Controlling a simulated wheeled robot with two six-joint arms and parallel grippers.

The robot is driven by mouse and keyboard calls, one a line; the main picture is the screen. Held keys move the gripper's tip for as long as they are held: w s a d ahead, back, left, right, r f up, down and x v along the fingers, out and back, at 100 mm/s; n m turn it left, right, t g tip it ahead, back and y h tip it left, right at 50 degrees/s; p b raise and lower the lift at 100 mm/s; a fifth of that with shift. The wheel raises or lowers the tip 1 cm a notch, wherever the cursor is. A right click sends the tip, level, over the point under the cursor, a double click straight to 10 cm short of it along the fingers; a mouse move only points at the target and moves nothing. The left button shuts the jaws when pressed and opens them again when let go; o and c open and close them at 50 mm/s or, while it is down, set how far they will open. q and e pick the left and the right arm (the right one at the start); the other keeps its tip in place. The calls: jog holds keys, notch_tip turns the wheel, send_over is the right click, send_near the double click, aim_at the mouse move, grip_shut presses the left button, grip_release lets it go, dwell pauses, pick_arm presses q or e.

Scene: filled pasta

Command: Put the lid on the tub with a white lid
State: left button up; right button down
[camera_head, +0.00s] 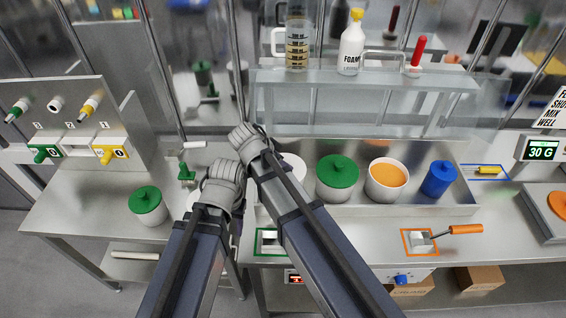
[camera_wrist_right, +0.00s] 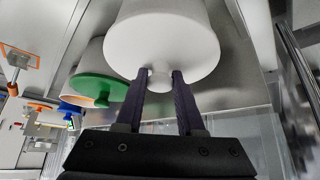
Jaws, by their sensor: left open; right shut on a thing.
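My right gripper (camera_wrist_right: 161,75) is shut on the small knob (camera_wrist_right: 160,80) of the white lid (camera_wrist_right: 165,45) in the right wrist view. A white body shows directly behind the lid; I cannot tell whether the lid touches it. In the head view a white round thing (camera_head: 293,168) stands in the tray, partly hidden by my right arm. My right gripper (camera_head: 245,135) shows left of it there, with its fingertips and the lid hidden. My left gripper (camera_head: 224,172) is open, close beside my right arm, with its fingertips hard to see.
Another green-lidded tub (camera_head: 147,205) stands on the left bench. A shelf (camera_head: 360,77) rises behind. An orange-handled tool (camera_head: 450,231) lies in front.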

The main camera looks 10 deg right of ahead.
jog(key=shift+f, duration=0.1)
dwell(0.7)
jog(key=shift+c, duration=2.2)
grip_release()
jog(key=shift+o, duration=0.4)
jog(key=o, duration=0.4)
jog(key=shift+c, duration=0.2)
jog(key=shift+r+p, duration=3.5)
jog(key=shift+r, duration=0.05)
grip_shut()
